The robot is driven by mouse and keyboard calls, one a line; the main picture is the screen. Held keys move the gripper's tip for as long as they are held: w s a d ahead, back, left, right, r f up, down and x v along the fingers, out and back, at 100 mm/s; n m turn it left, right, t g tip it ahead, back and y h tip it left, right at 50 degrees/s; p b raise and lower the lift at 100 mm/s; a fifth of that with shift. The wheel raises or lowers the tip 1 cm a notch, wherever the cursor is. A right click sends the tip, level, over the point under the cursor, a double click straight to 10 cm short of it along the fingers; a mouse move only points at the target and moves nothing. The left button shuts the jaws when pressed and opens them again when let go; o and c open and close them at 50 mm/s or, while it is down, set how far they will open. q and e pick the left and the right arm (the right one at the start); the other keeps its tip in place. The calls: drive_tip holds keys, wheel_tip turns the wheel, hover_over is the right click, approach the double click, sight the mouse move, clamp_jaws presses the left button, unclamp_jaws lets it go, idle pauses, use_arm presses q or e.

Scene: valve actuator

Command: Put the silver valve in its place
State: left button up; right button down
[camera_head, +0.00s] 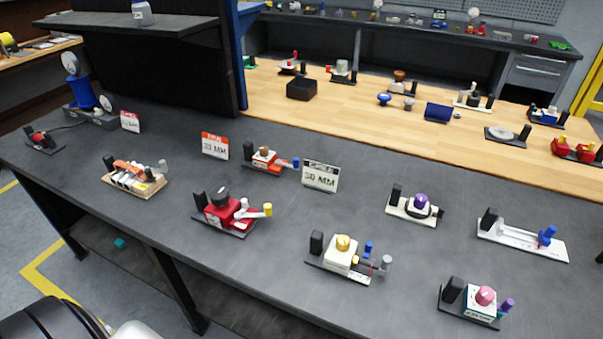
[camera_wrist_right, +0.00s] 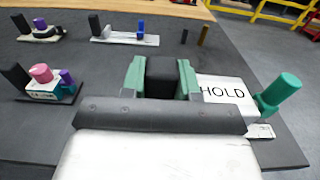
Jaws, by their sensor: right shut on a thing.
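My right gripper (camera_wrist_right: 161,80) shows in the right wrist view, its green fingers shut on a black block (camera_wrist_right: 161,76). A white HOLD piece (camera_wrist_right: 225,92) and a green peg (camera_wrist_right: 279,94) are right of the fingers; I cannot tell whether they join the block. A whitish-silver long device with a blue knob (camera_head: 522,240) lies on the dark table at right in the head view. It also shows in the right wrist view (camera_wrist_right: 124,38). I cannot tell for sure which thing is the silver valve. My left gripper is out of view.
The dark table (camera_head: 420,265) holds several devices, including a pink-knobbed one (camera_head: 482,302), a yellow-knobbed one (camera_head: 342,255), a purple-knobbed one (camera_head: 418,207) and a red one (camera_head: 225,212). Size signs (camera_head: 320,176) stand behind. A wooden table (camera_head: 330,110) is further back.

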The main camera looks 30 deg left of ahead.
drive_tip(key=shift+s+d+r, duration=0.1)
drive_tip(key=shift+s+r, duration=0.25)
drive_tip(key=shift+s, duration=0.2)
use_arm(q)
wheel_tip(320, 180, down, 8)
drive_tip(key=b, duration=0.7)
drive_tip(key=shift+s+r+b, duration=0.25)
drive_tip(key=shift+b, duration=0.05)
use_arm(e)
drive_tip(key=w+a+f, duration=0.1)
drive_tip(key=w+f, duration=0.2)
drive_tip(key=w, duration=0.1)
drive_tip(key=w+a+f, duration=0.1)
drive_tip(key=w+f, duration=0.2)
drive_tip(key=f, duration=0.1)
drive_tip(key=w+a+f, duration=0.1)
drive_tip(key=w+f, duration=0.3)
drive_tip(key=shift+w+f, duration=0.1)
drive_tip(key=shift+w, duration=0.2)
drive_tip(key=shift+f, duration=0.1)
drive_tip(key=c, duration=0.8)
unclamp_jaws()
drive_tip(key=shift+c, duration=0.2)
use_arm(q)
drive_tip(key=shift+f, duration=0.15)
use_arm(e)
drive_tip(key=shift+s, duration=0.1)
